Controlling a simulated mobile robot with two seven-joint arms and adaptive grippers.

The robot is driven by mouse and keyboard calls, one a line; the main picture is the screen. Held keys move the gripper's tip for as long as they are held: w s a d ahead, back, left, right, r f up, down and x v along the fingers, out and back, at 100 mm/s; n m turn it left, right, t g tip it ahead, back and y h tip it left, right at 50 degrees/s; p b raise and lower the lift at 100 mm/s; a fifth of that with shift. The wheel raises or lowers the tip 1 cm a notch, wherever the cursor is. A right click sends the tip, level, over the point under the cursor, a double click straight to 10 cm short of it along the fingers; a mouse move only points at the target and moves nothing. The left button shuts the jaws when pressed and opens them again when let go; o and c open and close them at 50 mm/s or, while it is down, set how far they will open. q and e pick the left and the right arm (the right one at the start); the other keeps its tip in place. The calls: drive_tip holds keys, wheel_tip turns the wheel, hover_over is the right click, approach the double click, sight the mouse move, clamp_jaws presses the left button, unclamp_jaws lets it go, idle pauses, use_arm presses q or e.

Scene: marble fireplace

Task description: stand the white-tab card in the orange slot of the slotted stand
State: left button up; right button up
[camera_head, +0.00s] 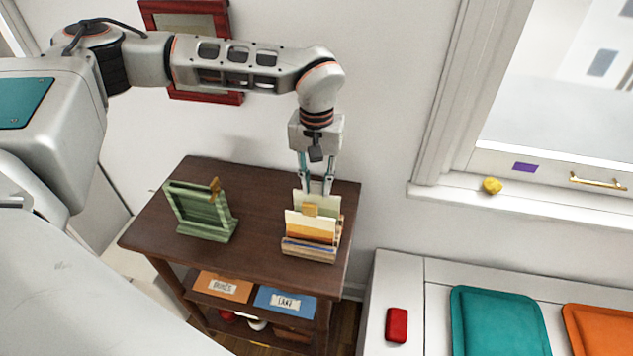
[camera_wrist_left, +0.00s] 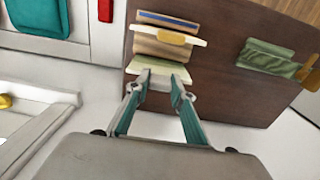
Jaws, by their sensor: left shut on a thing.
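The slotted stand (camera_head: 308,255) is a striped wooden block on the right part of the brown table. A card with an ochre tab (camera_head: 297,220) stands in it; it also shows in the left wrist view (camera_wrist_left: 150,37). My left gripper (camera_head: 315,188) points down behind that card, shut on a pale greenish card (camera_head: 330,203). The pale card also shows between the fingertips in the left wrist view (camera_wrist_left: 158,68). Its tab cannot be made out. Its lower edge is hidden by the front card, so I cannot tell whether it sits in a slot. The orange slot cannot be made out.
A green framed object (camera_head: 207,229) with an ochre piece on top stands on the left of the table (camera_head: 262,190). The tabletop between it and the stand is clear. The wall is close behind. A window sill (camera_head: 540,208) and a bench with cushions are on the right.

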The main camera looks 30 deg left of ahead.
use_arm(q)
drive_tip(key=o, duration=1.1)
drive_tip(key=shift+f, duration=0.1)
drive_tip(key=shift+r, duration=0.4)
wheel_tip(320, 180, up, 12)
drive_tip(key=shift+f+b, duration=0.2)
drive_tip(key=shift+b, duration=0.1)
drive_tip(key=shift+s+f, duration=0.1)
